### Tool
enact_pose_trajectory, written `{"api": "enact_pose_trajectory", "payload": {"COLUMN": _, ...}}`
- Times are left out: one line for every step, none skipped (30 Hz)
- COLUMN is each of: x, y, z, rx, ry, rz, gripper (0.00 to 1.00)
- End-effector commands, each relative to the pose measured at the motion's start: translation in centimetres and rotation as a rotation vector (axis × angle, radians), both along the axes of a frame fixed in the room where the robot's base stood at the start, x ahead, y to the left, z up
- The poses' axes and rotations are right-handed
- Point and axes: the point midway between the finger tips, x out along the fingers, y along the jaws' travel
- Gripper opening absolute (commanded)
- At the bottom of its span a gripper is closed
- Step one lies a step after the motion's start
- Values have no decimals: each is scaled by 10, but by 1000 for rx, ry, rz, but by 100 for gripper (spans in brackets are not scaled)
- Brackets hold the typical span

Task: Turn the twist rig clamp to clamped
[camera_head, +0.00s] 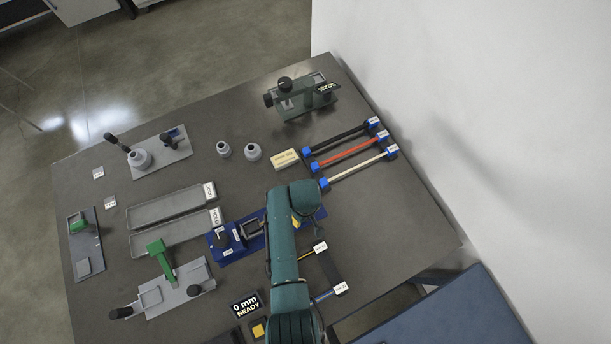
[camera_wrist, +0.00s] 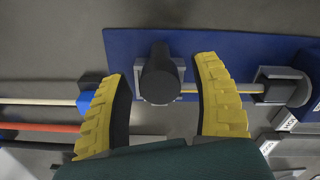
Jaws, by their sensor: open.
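The twist rig is a long blue plate (camera_head: 232,253), partly hidden under my arm in the head view. The plate (camera_wrist: 225,45) also shows in the wrist view. A black knob (camera_wrist: 160,82) stands on a grey block there, seen from above. My gripper (camera_wrist: 161,68) is open, with one yellow finger on each side of the knob and visible gaps to both. A thin yellow sample runs right from the knob's block to a second grey holder (camera_wrist: 284,88). My arm hides the knob in the head view. The clamp's marking cannot be read.
Black, red and white cables (camera_head: 354,167) with blue ends lie at the upper right. A green rig (camera_head: 303,98) stands at the back. Grey trays (camera_head: 165,208) lie left of the rig. A "0 mm READY" display (camera_head: 245,305) stands in front.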

Motion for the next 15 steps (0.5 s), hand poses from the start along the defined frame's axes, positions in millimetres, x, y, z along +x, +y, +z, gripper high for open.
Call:
{"api": "enact_pose_trajectory", "payload": {"x": 1, "y": 0, "z": 3, "rx": 1, "ry": -2, "rz": 0, "gripper": 64}}
{"api": "enact_pose_trajectory", "payload": {"x": 1, "y": 0, "z": 6, "rx": 1, "ry": -2, "rz": 0, "gripper": 64}}
{"api": "enact_pose_trajectory", "payload": {"x": 1, "y": 0, "z": 11, "rx": 1, "ry": -4, "rz": 0, "gripper": 64}}
{"api": "enact_pose_trajectory", "payload": {"x": 1, "y": 0, "z": 16, "rx": 0, "ry": -5, "rz": 0, "gripper": 64}}
{"api": "enact_pose_trajectory", "payload": {"x": 1, "y": 0, "z": 22, "rx": 0, "ry": -5, "rz": 0, "gripper": 64}}
{"api": "enact_pose_trajectory", "payload": {"x": 1, "y": 0, "z": 31, "rx": 0, "ry": -6, "rz": 0, "gripper": 64}}
{"api": "enact_pose_trajectory", "payload": {"x": 1, "y": 0, "z": 39, "rx": 0, "ry": -5, "rz": 0, "gripper": 64}}
{"api": "enact_pose_trajectory", "payload": {"x": 1, "y": 0, "z": 47, "rx": 1, "ry": -6, "rz": 0, "gripper": 64}}
{"api": "enact_pose_trajectory", "payload": {"x": 1, "y": 0, "z": 58, "rx": 1, "ry": -6, "rz": 0, "gripper": 64}}
{"api": "enact_pose_trajectory", "payload": {"x": 1, "y": 0, "z": 65, "rx": 1, "ry": -6, "rz": 0, "gripper": 64}}
{"api": "enact_pose_trajectory", "payload": {"x": 1, "y": 0, "z": 73, "rx": 1, "ry": -6, "rz": 0, "gripper": 64}}
{"api": "enact_pose_trajectory", "payload": {"x": 1, "y": 0, "z": 82, "rx": 0, "ry": -5, "rz": 0, "gripper": 64}}
{"api": "enact_pose_trajectory", "payload": {"x": 1, "y": 0, "z": 89, "rx": 1, "ry": -4, "rz": 0, "gripper": 64}}
{"api": "enact_pose_trajectory", "payload": {"x": 1, "y": 0, "z": 95, "rx": 1, "ry": -4, "rz": 0, "gripper": 64}}
{"api": "enact_pose_trajectory", "payload": {"x": 1, "y": 0, "z": 102, "rx": 1, "ry": -4, "rz": 0, "gripper": 64}}
